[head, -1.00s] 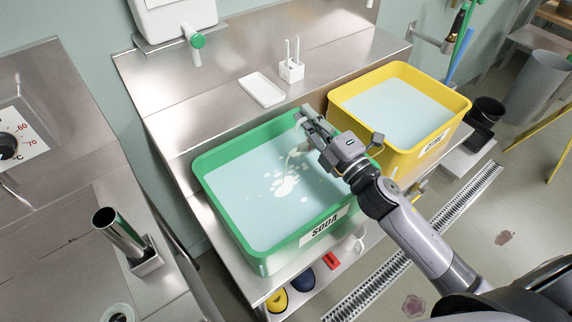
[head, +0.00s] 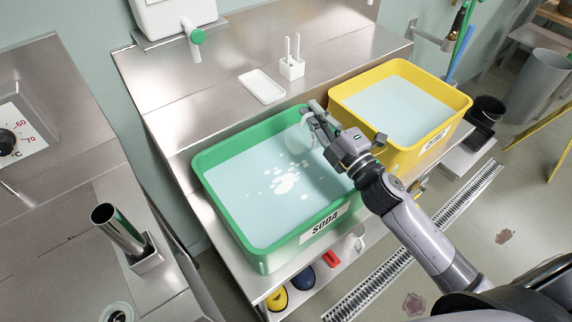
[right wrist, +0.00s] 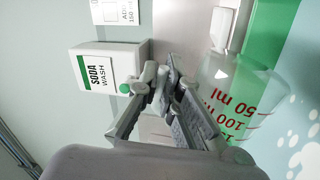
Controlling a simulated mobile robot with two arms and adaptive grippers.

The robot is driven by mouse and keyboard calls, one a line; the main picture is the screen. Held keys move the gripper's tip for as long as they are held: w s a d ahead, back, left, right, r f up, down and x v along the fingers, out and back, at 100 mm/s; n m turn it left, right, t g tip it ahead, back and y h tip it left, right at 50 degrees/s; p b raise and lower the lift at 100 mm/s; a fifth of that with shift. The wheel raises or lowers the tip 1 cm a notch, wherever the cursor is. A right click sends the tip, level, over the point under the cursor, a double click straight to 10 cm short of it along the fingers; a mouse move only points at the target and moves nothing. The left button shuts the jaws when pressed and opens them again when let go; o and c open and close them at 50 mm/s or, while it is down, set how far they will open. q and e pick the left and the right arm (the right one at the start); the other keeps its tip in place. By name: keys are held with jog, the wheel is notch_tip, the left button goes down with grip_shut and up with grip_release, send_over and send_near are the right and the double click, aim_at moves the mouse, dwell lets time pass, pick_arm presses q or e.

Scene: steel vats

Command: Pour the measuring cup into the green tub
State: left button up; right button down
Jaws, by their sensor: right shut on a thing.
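The green tub (head: 262,255), labelled SODA, stands on the steel bench and holds pale blue liquid with white patches on its surface. My right gripper (head: 312,116) is above the tub's far right corner, shut on the measuring cup (head: 300,138). The cup is clear and hard to see in the head view. In the right wrist view the cup (right wrist: 238,95) shows red marks and lettering beside the gripper fingers (right wrist: 170,85). Its lettering is turned in that view. I cannot tell whether liquid is left in it. My left gripper is not in view.
A yellow tub (head: 395,155) of liquid stands right of the green one. A white tray (head: 262,88) and a white holder with two prongs (head: 291,68) are on the bench behind. A white dispenser with a green-knobbed tap (head: 195,38) hangs at the back. A steel tube (head: 118,230) stands at left.

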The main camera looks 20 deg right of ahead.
jog(key=shift+w+d+f+m, duration=0.25)
jog(key=shift+d+m, duration=0.1)
jog(key=shift+d, duration=0.1)
jog(key=shift+w+d+f+m, duration=0.15)
jog(key=shift+d+f+m, duration=0.1)
jog(key=shift+d+m, duration=0.15)
jog(key=shift+w+d+f+m+h+p, duration=0.1)
jog(key=shift+d+f+m+h+p, duration=0.45)
jog(key=shift+m, duration=0.6)
pick_arm(q)
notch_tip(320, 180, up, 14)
jog(key=p, duration=1.3)
jog(key=shift+p, duration=0.4)
pick_arm(e)
jog(key=w+d+r+m+g+h, duration=0.1)
jog(key=w+d+r+m+h, duration=0.1)
jog(key=d+m, duration=0.5)
jog(key=w+m, duration=0.1)
jog(key=m, duration=0.5)
jog(key=shift+d+r+g, duration=0.3)
jog(key=shift+d, duration=0.05)
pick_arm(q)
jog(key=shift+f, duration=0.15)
